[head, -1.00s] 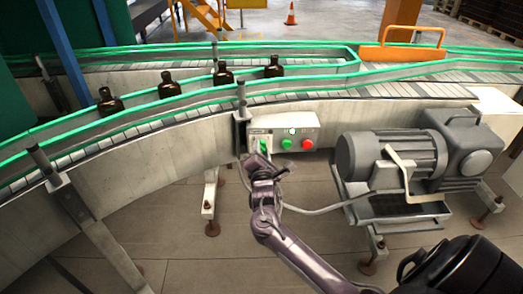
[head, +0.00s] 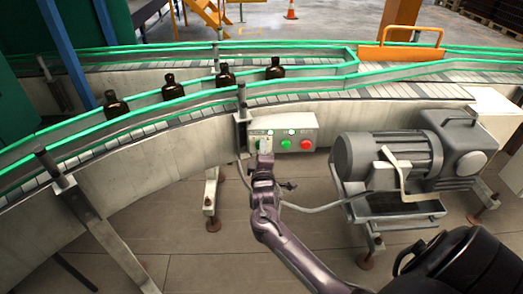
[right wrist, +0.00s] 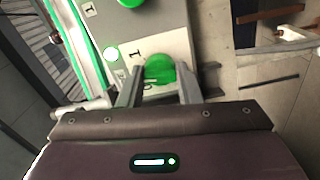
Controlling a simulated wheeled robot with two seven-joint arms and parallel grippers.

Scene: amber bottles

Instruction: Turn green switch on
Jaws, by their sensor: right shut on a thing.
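The control box (head: 312,123) is a pale box on the conveyor's side, in the middle of the head view. The green switch (right wrist: 158,68) is a rounded green knob on it, seen in the right wrist view. My right gripper (right wrist: 158,82) is shut on the green switch, one finger on each side. In the head view my right gripper (head: 264,158) reaches up from below to the box's left part and largely hides the switch. My left gripper is not in view.
A green button (head: 286,143) and a red button (head: 307,143) sit just right of my right gripper. A grey motor (head: 390,158) stands further right. Several amber bottles (head: 225,76) stand on the conveyor behind. The floor below the box is mostly open.

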